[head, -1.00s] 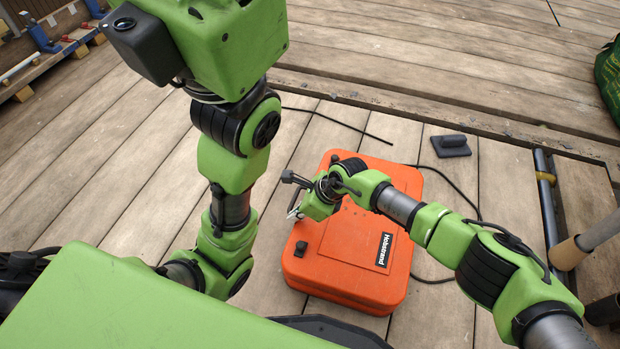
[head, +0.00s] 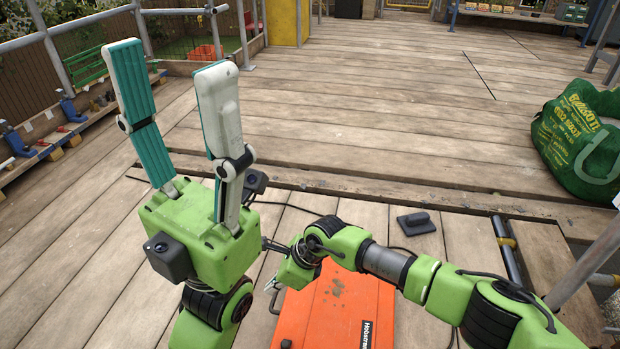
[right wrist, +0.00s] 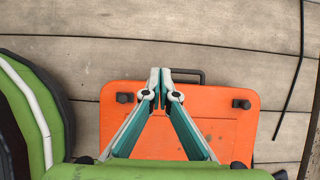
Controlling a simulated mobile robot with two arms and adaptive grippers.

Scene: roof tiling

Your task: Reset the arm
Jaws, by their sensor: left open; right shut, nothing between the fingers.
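My left gripper (head: 170,62) stands upright at the left of the head view. Its two teal-lined fingers point up and are spread apart, with nothing between them. My right arm reaches in from the right, over the orange case (head: 340,310). Its gripper fingers are mostly hidden behind the wrist in the head view. In the right wrist view my right gripper (right wrist: 161,76) has its fingertips together and empty. There it appears in front of the orange case (right wrist: 225,125), near the case's dark handle. I cannot tell the height of the gap.
A dark float-like tool (head: 416,223) lies on the planks behind the case. A green bag (head: 580,140) stands at the right. A low shelf with blue clamps (head: 70,107) is at the left. The plank deck beyond is largely clear.

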